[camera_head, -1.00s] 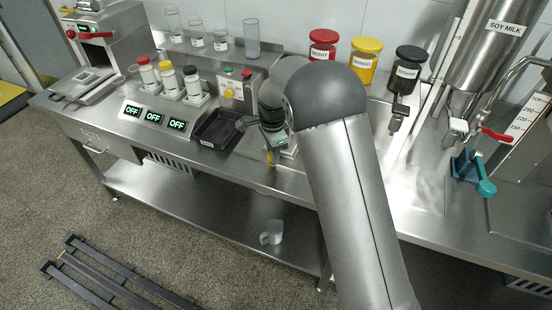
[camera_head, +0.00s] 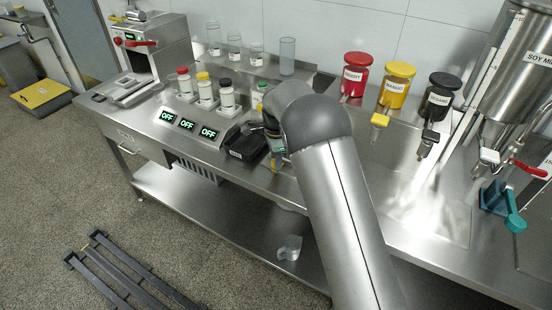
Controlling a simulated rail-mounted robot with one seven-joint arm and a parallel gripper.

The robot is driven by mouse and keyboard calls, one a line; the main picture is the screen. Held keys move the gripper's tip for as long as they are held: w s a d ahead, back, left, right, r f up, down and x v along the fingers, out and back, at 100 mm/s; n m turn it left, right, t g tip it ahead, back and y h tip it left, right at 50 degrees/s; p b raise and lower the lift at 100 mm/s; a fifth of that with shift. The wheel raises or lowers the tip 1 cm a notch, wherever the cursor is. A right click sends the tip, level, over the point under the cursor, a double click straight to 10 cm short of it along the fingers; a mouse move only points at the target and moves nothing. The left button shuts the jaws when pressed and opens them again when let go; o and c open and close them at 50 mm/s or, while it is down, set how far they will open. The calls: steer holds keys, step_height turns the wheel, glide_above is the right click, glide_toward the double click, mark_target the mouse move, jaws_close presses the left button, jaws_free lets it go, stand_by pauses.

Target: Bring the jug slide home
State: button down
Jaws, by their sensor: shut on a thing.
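My gripper (camera_head: 276,164) is low over the front edge of the steel bench, just right of the black tray. My own arm covers most of it; only its dark body and yellowish tips show. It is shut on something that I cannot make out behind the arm. I cannot pick out the jug slide with certainty. A clear jug (camera_head: 290,248) stands on the lower shelf, below my gripper and apart from it. A teal part with a rounded handle (camera_head: 497,200) sits at the right, under the soy milk tank (camera_head: 528,75).
The black tray (camera_head: 245,146) lies close left of my gripper. Beyond it are three OFF displays (camera_head: 187,125) and capped bottles (camera_head: 204,91). Red, yellow and black lidded jars (camera_head: 398,84) line the back wall. The bench (camera_head: 430,205) right of my arm is clear.

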steer(key=c, duration=1.1)
jaws_free()
steer(key=shift+w+a, duration=0.15)
steer(key=shift+a, duration=0.15)
steer(key=shift+o, duration=0.2)
steer(key=shift+d+r, duration=0.1)
step_height(320, 180, up, 17)
steer(key=b, duration=0.1)
steer(key=shift+r+b, duration=0.2)
steer(key=shift+b, duration=0.15)
